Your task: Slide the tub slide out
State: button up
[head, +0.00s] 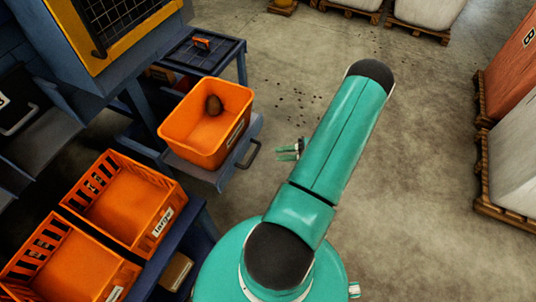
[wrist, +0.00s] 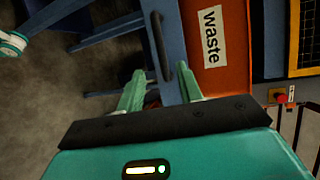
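The tub slide (head: 213,174) is a blue-grey shelf under an orange tub (head: 190,148). Its dark bar handle (head: 248,153) sticks out on the right side, and a dark potato lies in the tub. In the wrist view the handle (wrist: 161,48) stands upright in the picture, beyond my fingertips, beside the tub (wrist: 235,75) with its "waste" label. My gripper (head: 284,152) is to the right of the handle, apart from it. In the wrist view its two green fingers (wrist: 162,82) are spread and empty, with the handle's lower end between them.
Two orange crates (head: 137,200) stand on a blue bench at lower left, one labelled "large". A dark table (head: 203,54) with a small orange item stands behind the tub. The grader frame (head: 62,62) is at upper left. The concrete floor right of the handle is open.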

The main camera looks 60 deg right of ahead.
jog(key=shift+v, duration=1.65)
jog(key=w+a+r+n+g, duration=0.4)
jog(key=w+a+r+g, duration=0.3)
jog(key=r, duration=0.5)
jog(key=w+a+r+n+g, duration=0.45)
jog(key=w+a+r, duration=0.45)
jog(key=r, duration=0.3)
jog(key=s+a+r+n+t+h, duration=0.1)
jog(key=s+a+r+n+h, duration=0.1)
jog(key=a+r, duration=0.6)
jog(key=s+a+r+n+t+h, duration=0.2)
jog(key=s+a+r+h, duration=0.2)
jog(key=a+r, duration=0.5)
jog(key=a+h, duration=0.2)
jog(key=a, duration=0.3)
jog(key=shift+a, duration=0.4)
